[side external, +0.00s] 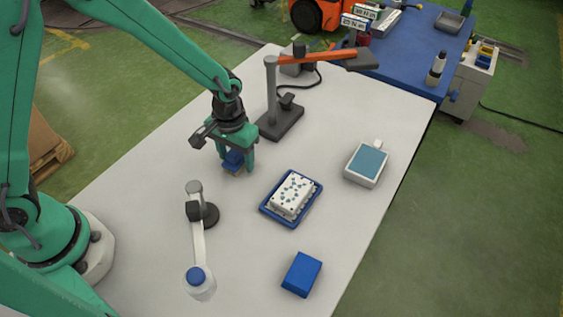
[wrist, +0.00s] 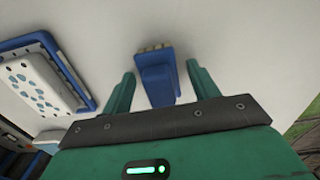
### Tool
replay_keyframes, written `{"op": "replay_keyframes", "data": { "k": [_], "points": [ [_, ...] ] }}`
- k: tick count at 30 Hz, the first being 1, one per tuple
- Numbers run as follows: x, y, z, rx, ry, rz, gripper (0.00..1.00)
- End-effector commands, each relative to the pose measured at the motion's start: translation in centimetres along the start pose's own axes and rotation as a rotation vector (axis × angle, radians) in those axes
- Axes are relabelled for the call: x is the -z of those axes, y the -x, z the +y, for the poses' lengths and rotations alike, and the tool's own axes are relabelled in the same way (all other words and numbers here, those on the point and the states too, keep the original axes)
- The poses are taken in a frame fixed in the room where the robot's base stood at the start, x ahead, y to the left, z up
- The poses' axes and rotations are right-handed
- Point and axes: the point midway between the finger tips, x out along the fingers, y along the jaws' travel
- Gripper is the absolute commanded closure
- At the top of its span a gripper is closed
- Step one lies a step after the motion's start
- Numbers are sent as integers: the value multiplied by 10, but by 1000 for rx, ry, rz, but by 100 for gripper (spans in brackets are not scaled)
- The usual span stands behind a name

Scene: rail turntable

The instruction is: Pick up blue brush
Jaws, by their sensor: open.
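The blue brush (wrist: 158,82) lies on the white table, with a row of tan bristles at its far end in the wrist view. It also shows in the side view (side external: 233,158), partly hidden by my gripper. My gripper (side external: 236,168) is open, pointing down over the brush. In the wrist view my gripper's two green fingers (wrist: 159,82) stand on either side of the brush, with a gap on each side. I cannot tell how far the fingertips are above the table.
A blue tray (side external: 268,208) with a white dotted block (side external: 292,194) lies right of my gripper. A grey stand with an orange arm (side external: 315,57) is behind it. A white lamp-like arm (side external: 198,245), a blue block (side external: 301,274) and a grey-blue container (side external: 367,163) also stand on the table.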

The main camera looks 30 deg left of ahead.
Motion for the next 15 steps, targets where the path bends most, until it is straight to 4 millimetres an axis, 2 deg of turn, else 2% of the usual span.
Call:
{"op": "replay_keyframes", "data": {
  "k": [15],
  "points": [
    [0, -1, 0, 0, 0, 0, 40]
  ]
}}
